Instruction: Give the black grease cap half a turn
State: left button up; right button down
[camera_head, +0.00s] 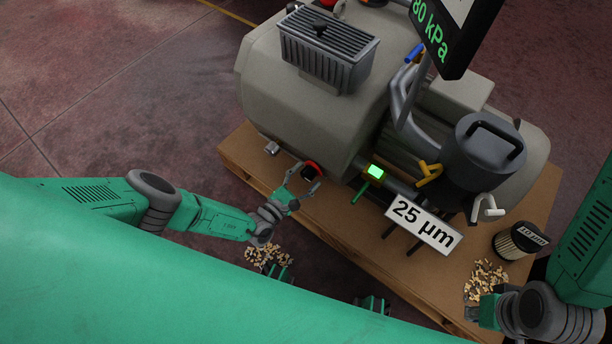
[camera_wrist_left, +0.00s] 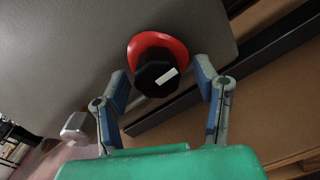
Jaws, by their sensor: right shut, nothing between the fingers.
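The black grease cap (camera_wrist_left: 153,80) is a faceted knob with a white mark on its face, in front of a red ring (camera_wrist_left: 158,43) on the grey machine body. In the head view the red ring (camera_head: 314,166) shows low on the machine, with the dark cap (camera_head: 307,174) partly behind my fingers. My left gripper (camera_head: 302,186) is open at the cap. In the left wrist view its fingers (camera_wrist_left: 162,80) stand either side of the cap, with a gap on the right; contact on the left is unclear. My right gripper (camera_head: 472,313) is shut and empty at the lower right.
The grey machine (camera_head: 310,115) stands on a wooden pallet (camera_head: 244,150). A green-lit indicator (camera_head: 375,171) and a "25 µm" sign (camera_head: 424,222) are right of the cap. A filter cartridge (camera_head: 518,240) and scattered chips (camera_head: 486,278) lie at the right.

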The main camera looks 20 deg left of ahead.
pick_arm(q)
jog(key=v, duration=1.2)
dwell(0.3)
